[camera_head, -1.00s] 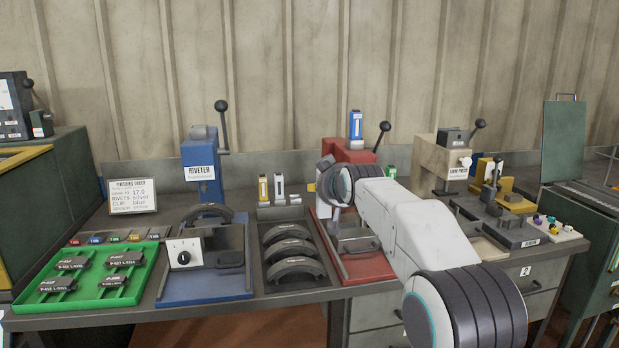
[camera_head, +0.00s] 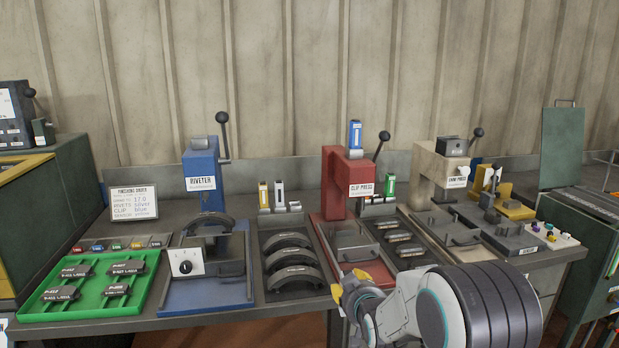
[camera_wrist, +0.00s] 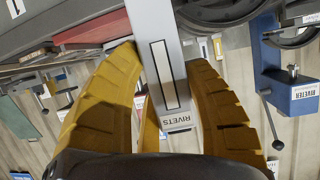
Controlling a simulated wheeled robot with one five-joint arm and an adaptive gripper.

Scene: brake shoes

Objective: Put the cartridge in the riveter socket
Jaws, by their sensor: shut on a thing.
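My gripper (camera_wrist: 162,62) is shut on a grey cartridge (camera_wrist: 171,100) labelled RIVETS, with a pale strip along its face; its far end is cut off by the wrist view's top edge. In the head view my gripper (camera_head: 352,292) is low, in front of the bench and right of the shoe tray; the cartridge cannot be made out there. The blue riveter (camera_head: 199,165) stands left of centre, with a grey socket (camera_head: 198,143) on top and no cartridge visible in it. The riveter also shows at right in the wrist view (camera_wrist: 285,95).
A rack behind the shoe tray (camera_head: 259,250) holds a yellow cartridge (camera_head: 264,194) and a whitish one (camera_head: 279,193). The red clip press (camera_head: 338,185) carries a blue cartridge (camera_head: 355,134). The riveter's black lever (camera_head: 223,135) stands up at its right. An order card (camera_head: 134,201) stands left.

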